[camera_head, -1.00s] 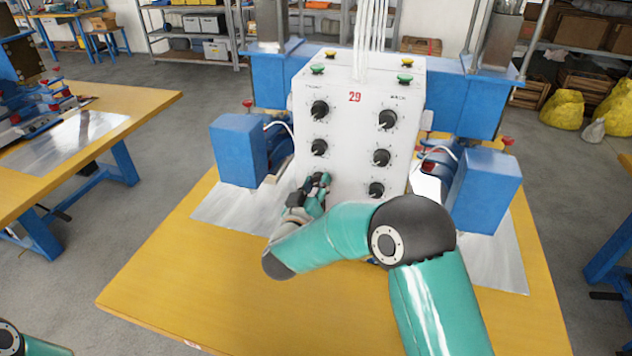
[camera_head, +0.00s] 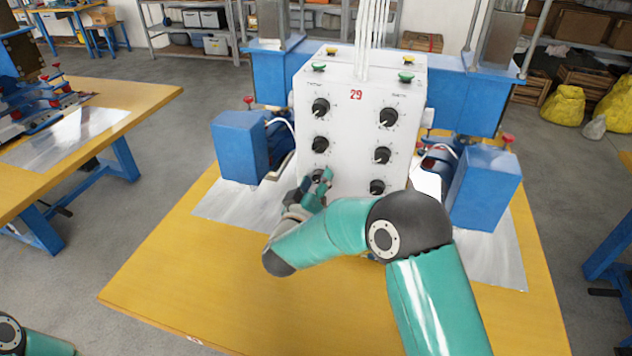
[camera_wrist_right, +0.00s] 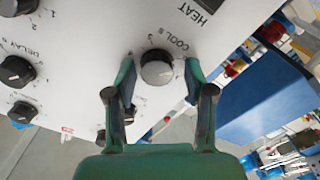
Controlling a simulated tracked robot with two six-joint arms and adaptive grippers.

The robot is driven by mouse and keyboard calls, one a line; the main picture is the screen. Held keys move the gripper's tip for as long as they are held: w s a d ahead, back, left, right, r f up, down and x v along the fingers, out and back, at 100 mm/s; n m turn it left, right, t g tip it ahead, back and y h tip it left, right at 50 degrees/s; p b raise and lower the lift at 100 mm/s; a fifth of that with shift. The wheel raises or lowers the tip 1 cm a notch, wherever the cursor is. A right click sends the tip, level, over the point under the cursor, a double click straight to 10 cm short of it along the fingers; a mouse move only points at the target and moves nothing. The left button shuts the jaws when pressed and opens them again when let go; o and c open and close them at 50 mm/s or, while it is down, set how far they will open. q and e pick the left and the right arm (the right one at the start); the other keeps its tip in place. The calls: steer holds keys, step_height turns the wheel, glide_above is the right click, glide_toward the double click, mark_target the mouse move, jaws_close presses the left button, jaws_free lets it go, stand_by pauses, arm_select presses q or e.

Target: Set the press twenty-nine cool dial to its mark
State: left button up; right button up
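The press twenty-nine control box (camera_head: 345,135) is white with a red 29 and two columns of black dials. The cool dial (camera_wrist_right: 157,68), a round black knob with a grey face, sits beside the printed word COOL in the right wrist view. My right gripper (camera_wrist_right: 160,72) is open, with one fingertip on each side of this dial and a gap visible on both sides. In the head view my right gripper (camera_head: 319,182) is at the lower left dial (camera_head: 317,174), partly covering it. My left gripper is out of view.
Other dials (camera_wrist_right: 17,72) sit close by on the same panel. Blue press housings (camera_head: 240,147) stand at both sides of the box, above metal sheets (camera_head: 235,205) on the yellow table (camera_head: 190,270). The front of the table is clear.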

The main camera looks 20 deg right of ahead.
steer(key=shift+s, duration=0.1)
steer(key=v, duration=1.1)
steer(key=shift+s+a, duration=0.25)
steer(key=shift+f, duration=0.1)
